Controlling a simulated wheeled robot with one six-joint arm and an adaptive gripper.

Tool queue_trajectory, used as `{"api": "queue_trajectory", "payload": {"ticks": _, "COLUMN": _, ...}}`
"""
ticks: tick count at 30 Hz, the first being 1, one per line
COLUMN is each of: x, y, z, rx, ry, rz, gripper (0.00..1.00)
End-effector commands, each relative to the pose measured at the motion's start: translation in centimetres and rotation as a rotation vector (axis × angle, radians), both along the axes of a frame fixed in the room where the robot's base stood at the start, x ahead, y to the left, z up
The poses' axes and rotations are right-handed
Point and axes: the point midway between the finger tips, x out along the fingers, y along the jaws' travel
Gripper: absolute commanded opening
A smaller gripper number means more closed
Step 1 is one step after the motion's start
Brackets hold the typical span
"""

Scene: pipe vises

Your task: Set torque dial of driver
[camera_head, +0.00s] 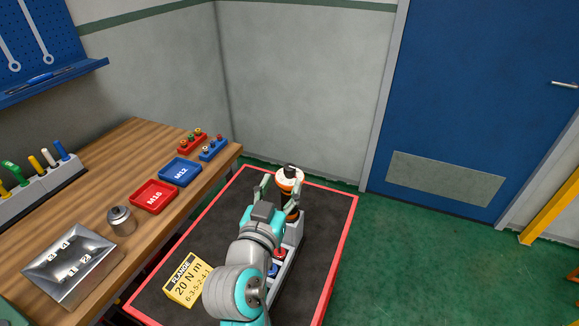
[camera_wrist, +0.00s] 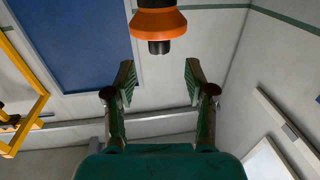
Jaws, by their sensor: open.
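The driver (camera_head: 290,181) stands at the far end of a grey holder on the cart, with a white and orange upper part and a black top. In the wrist view, an orange flared collar with a black end, seemingly the driver (camera_wrist: 158,22), shows at the top centre. My gripper (camera_head: 279,192) is close to the driver in the head view, partly hidden by my own arm. In the wrist view my gripper (camera_wrist: 159,76) has its fingers apart with nothing between them. The collar lies above the gap in that picture, and no contact shows. Dial markings are not readable.
The red-edged cart top (camera_head: 334,240) carries a yellow card (camera_head: 187,280) reading "FLANGE 20 N m". The wooden bench (camera_head: 112,160) on the left holds red (camera_head: 154,197) and blue (camera_head: 180,172) trays, a metal cylinder (camera_head: 121,220) and a metal box (camera_head: 72,264).

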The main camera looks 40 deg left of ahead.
Motion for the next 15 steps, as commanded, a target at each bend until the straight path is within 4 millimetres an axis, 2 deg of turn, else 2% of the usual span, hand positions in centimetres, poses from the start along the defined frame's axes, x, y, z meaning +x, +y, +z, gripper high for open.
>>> {"api": "queue_trajectory", "payload": {"ticks": 1, "x": 1.0, "y": 0.3, "z": 0.1, "rx": 0.000, "ry": -0.001, "rz": -0.003, "gripper": 0.55}}
{"api": "queue_trajectory", "payload": {"ticks": 6, "x": 3.7, "y": 1.3, "z": 0.0, "rx": 0.000, "ry": 0.000, "rz": -0.002, "gripper": 0.55}}
{"api": "queue_trajectory", "payload": {"ticks": 15, "x": 6.3, "y": 2.3, "z": 0.0, "rx": 0.000, "ry": 0.000, "rz": -0.001, "gripper": 0.55}}
